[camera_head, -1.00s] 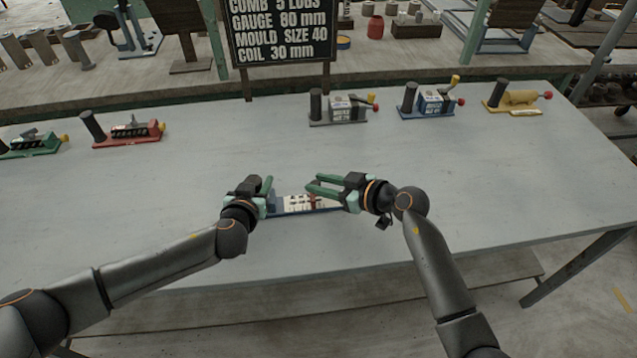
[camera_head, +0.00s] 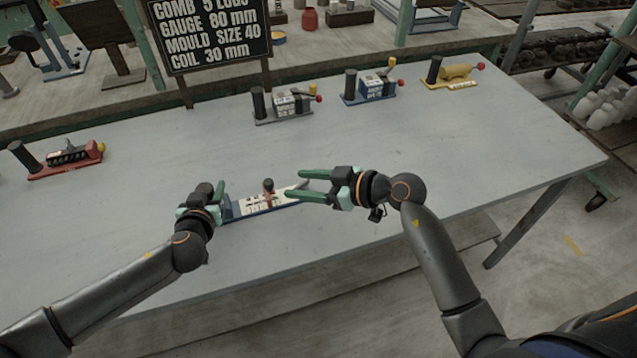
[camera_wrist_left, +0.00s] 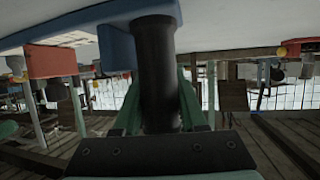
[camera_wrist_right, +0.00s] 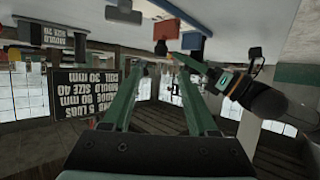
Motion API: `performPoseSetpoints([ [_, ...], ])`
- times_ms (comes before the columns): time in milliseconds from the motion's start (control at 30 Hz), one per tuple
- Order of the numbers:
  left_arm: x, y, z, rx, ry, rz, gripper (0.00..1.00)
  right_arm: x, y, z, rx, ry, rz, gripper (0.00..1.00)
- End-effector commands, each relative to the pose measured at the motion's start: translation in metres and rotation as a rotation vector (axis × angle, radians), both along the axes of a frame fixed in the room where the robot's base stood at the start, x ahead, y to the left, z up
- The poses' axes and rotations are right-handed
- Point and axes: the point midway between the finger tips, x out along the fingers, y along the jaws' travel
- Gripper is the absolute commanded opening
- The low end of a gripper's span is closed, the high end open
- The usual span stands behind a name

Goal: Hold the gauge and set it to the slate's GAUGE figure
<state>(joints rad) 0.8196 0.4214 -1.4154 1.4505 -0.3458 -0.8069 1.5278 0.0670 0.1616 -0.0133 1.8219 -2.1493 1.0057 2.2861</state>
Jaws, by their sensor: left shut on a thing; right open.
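The scale figures are too small to read. The slate (camera_head: 210,35) reads GAUGE 80 mm.
Along the table's back stand a red device (camera_head: 62,160), a grey one (camera_head: 285,104), a blue one (camera_head: 370,88) and a yellow one (camera_head: 452,74). The table (camera_head: 450,150) is clear around the gauge and to the right.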

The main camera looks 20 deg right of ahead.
Motion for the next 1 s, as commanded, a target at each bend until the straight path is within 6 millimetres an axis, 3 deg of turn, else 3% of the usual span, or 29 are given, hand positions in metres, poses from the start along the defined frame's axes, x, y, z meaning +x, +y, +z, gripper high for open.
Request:
performPoseSetpoints([
  [233,0.0,0.001,0.0,0.001,0.0,0.001,0.0,-0.022,-0.023,0.012,-0.002,0.001,-0.001,0.59],
  [700,0.0,0.0,0.0,0.001,0.0,0.001,0.0,-0.026,-0.026,0.015,0.001,0.001,0.0,0.59],
  [733,0.0,0.0,0.0,0.001,0.0,0.001,0.45,-0.026,-0.026,0.015,0.001,0.001,0.0,0.59],
  [1000,0.0,0.0,0.0,0.001,0.0,0.0,0.75,-0.025,-0.026,0.015,0.0,0.0,-0.001,0.59],
])
